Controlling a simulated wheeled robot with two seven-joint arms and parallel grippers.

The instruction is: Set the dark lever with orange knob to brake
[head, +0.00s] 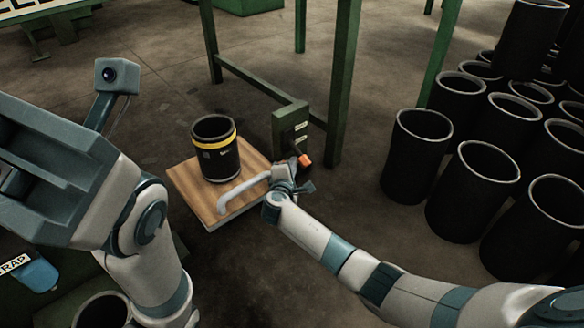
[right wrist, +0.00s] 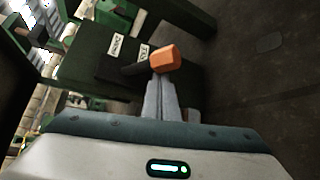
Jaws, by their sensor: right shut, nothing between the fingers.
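The dark lever (right wrist: 136,69) ends in an orange knob (right wrist: 165,59) and sticks out from a dark green box. The knob also shows in the head view (head: 304,160), low on the right side of the box (head: 290,128). My right gripper (right wrist: 164,84) is shut and empty. Its fingertips are right at the knob, overlapping its lower edge in the right wrist view; I cannot tell whether they touch. Two white labels (right wrist: 117,45) sit on the box by the lever; I cannot read them surely. My left arm fills the left of the head view, but its fingertips do not show.
A wooden board (head: 205,207) left of the box carries a black sleeve with a yellow band (head: 218,165) and a pale curved handle (head: 243,189). Green frame legs (head: 343,80) stand behind. Several black sleeves (head: 415,165) crowd the right. Floor between is clear.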

